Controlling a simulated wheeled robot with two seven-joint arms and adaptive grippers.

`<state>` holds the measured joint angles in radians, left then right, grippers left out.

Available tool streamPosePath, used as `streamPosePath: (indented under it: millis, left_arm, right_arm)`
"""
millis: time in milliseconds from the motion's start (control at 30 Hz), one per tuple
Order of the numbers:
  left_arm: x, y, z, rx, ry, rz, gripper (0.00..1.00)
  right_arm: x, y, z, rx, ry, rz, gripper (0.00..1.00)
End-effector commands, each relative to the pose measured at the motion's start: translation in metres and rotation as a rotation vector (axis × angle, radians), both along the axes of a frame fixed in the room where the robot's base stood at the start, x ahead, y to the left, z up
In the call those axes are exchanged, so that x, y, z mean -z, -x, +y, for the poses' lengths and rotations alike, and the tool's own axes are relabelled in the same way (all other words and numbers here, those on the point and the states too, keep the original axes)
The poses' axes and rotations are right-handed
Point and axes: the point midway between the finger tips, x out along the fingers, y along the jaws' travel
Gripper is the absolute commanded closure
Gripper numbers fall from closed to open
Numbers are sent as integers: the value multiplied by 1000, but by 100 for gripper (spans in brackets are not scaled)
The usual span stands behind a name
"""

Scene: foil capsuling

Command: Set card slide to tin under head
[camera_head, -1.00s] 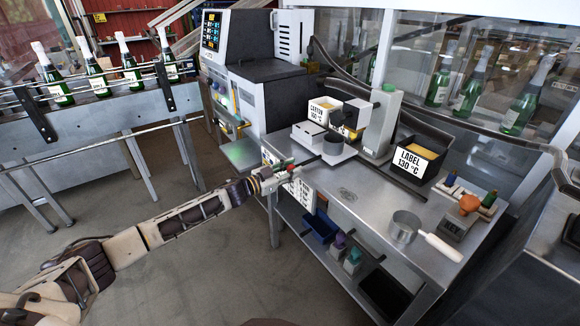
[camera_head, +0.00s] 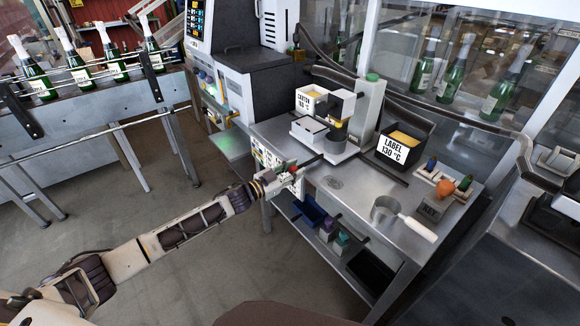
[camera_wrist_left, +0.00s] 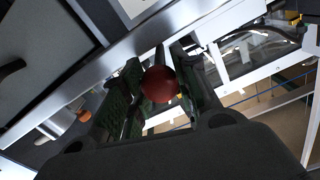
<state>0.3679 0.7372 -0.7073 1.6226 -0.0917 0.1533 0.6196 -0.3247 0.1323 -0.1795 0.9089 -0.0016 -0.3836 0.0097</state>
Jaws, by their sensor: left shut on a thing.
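The head (camera_head: 341,104) is a black block on the pillar at the back of the bench. A white card (camera_head: 268,160) with small print hangs on the bench's front edge, partly hidden by my left gripper (camera_head: 295,170). That gripper is shut at the card's slide. In the left wrist view a round red knob (camera_wrist_left: 159,84) sits between the dark fingers. Its mark against the card's print is too small to read. My right gripper is not in view.
Bottles (camera_head: 77,63) stand on a conveyor at the left. Bare floor lies before the bench.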

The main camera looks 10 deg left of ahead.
Motion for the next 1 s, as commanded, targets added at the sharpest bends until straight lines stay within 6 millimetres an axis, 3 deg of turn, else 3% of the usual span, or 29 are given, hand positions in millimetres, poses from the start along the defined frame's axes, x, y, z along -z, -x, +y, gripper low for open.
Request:
streamPosePath:
  millis: [467, 500, 633, 1000]
  left_arm:
    - [-2, 2, -3, 1, 2, -3, 100]
    - [-2, 1, -3, 1, 2, -3, 65]
    - [-2, 2, -3, 1, 2, -2, 48]
    - [-1, 2, -2, -1, 1, -1, 48]
  right_arm:
    - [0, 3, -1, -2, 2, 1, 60]
    - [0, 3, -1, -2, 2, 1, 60]
    - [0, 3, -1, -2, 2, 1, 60]
    - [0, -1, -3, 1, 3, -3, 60]
